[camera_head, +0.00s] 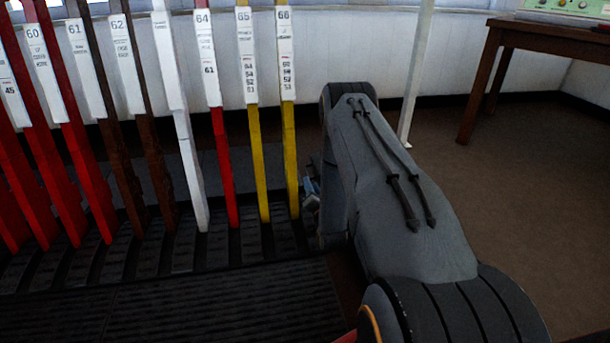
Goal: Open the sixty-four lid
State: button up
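The lever marked 64 (222,150) is red with a white plate at its top. It stands in the lever frame between a white lever and a yellow one. I cannot make out a lid for it in this view. My gripper (311,196) is mostly hidden behind my grey arm. Only a small bluish-grey part shows, low down just right of the yellow lever marked 66 (290,150). Its fingers do not show clearly, so I cannot tell whether it is open or touches anything.
Yellow lever 65 (258,150), a white lever (183,130), brown levers and red levers stand close together in a row. The black slotted frame (110,255) lies beneath them. A white post (415,75) and wooden table (560,35) stand right. Brown floor (530,180) between is clear.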

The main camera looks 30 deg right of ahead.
aim_at(305, 169)
jog(key=b+x, duration=0.4)
jog(key=x, duration=0.5)
jog(key=shift+f, duration=0.15)
jog(key=shift+w+d+b, duration=0.2)
jog(key=shift+w+b, duration=0.1)
jog(key=shift+w, duration=0.3)
jog(key=shift+c, duration=0.4)
grip_shut()
